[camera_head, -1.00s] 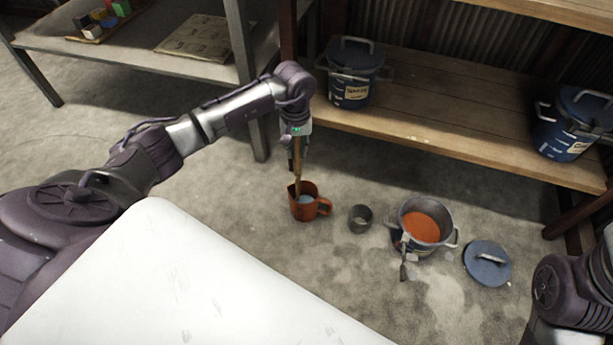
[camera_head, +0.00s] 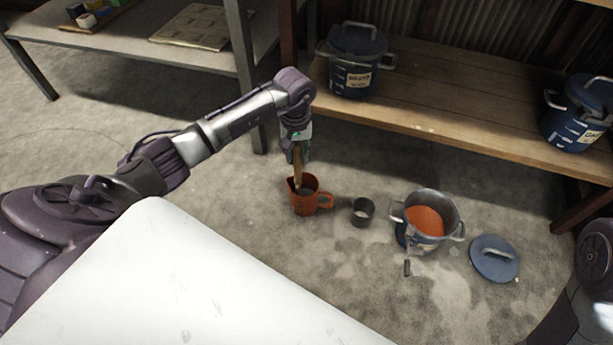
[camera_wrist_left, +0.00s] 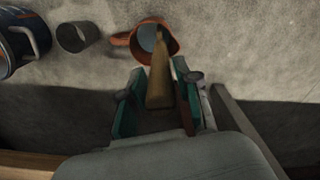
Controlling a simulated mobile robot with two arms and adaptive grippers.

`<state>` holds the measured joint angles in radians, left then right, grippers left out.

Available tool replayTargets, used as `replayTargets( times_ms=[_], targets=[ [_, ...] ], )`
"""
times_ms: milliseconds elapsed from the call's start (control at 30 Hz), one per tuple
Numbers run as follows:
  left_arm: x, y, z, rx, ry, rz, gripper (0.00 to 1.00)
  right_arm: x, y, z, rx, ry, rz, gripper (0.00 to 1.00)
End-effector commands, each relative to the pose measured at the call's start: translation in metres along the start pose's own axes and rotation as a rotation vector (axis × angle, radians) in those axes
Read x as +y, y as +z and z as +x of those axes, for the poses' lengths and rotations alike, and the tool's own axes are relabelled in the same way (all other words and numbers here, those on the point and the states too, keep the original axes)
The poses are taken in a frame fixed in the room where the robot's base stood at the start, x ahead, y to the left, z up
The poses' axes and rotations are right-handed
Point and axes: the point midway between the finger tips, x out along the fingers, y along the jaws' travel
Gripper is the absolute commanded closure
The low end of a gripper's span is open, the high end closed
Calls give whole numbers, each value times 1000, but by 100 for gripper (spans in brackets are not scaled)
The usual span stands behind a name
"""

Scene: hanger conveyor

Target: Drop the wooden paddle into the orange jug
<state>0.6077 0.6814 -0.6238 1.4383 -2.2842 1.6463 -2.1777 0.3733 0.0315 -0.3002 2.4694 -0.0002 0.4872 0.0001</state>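The orange jug (camera_head: 304,203) stands upright on the floor, handle to the right; it also shows in the left wrist view (camera_wrist_left: 169,45). The wooden paddle (camera_head: 298,168) stands on end with its lower end inside the jug's mouth. My left gripper (camera_head: 296,156) is above the jug, pointing down. In the left wrist view, the paddle (camera_wrist_left: 160,75) lies between the gripper's fingers (camera_wrist_left: 158,92), with gaps showing beside it, so the fingers look open around it. The jug's bottom is partly hidden by the paddle. My right gripper is out of view.
A small grey cup (camera_head: 362,212) stands right of the jug. Beyond it are an open pot (camera_head: 449,208) with orange contents and a blue lid (camera_head: 494,258) on the floor. A wooden shelf (camera_head: 440,105) with lidded blue pots (camera_head: 353,62) is behind.

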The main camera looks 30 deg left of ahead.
Motion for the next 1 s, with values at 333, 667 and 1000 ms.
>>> replayTargets(
  times_ms=[333, 667, 1000],
  targets=[
    [0, 0, 0, 0, 0, 0, 47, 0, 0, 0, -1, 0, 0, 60],
    [0, -2, -39, 6, 1, 1, 47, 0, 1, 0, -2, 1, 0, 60],
    [0, -1, -104, 3, 0, -1, 47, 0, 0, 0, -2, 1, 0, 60]
  ],
)
